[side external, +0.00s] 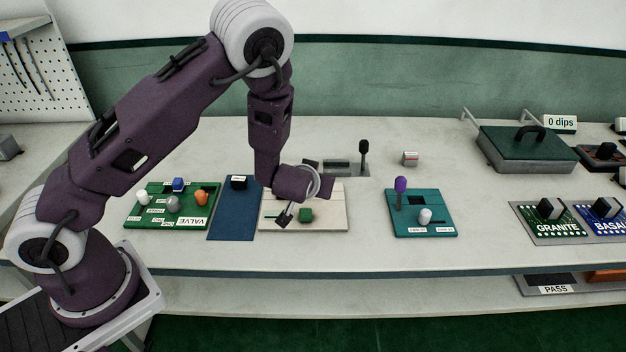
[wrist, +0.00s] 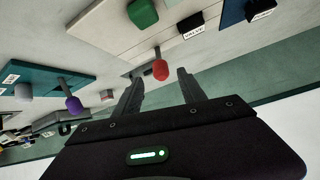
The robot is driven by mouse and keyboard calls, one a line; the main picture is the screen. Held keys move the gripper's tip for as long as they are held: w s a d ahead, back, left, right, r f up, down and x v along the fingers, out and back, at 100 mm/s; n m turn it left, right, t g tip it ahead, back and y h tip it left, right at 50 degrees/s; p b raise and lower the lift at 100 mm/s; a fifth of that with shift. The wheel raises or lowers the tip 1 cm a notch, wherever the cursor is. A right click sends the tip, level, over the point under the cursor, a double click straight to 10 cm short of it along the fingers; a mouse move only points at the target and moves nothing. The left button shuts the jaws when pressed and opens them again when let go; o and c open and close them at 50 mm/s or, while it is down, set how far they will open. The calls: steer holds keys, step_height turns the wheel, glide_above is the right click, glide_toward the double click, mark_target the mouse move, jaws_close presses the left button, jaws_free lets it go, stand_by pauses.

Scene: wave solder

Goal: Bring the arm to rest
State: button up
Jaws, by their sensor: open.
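The red knob is not visible in the side view. The green knob also shows in the wrist view (wrist: 142,13).
A green board (side external: 150,222) with several knobs and a blue board (side external: 232,225) lie left. A teal board (side external: 440,222) has a purple knob (side external: 400,184). A black-knobbed lever (side external: 364,147) stands behind. A lidded box (side external: 528,145) is at right. Bare tabletop lies between the boards.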

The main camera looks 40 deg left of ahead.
steer(key=s+d+r+m+g+h, duration=0.1)
steer(key=s+d+r+h, duration=0.35)
steer(key=r, duration=0.55)
steer(key=s+d+r+m+h, duration=0.1)
steer(key=s+d+r+h, duration=0.25)
steer(key=s+r, duration=0.4)
steer(key=s+a+r+m+g+y, duration=0.1)
steer(key=s+r, duration=0.2)
steer(key=s, duration=0.7)
steer(key=s+a+r+m, duration=0.1)
steer(key=s+r+m, duration=0.1)
steer(key=s, duration=0.8)
steer(key=shift+r+m+g+y, duration=0.3)
steer(key=shift+r+g+y, duration=0.1)
steer(key=shift+r, duration=0.4)
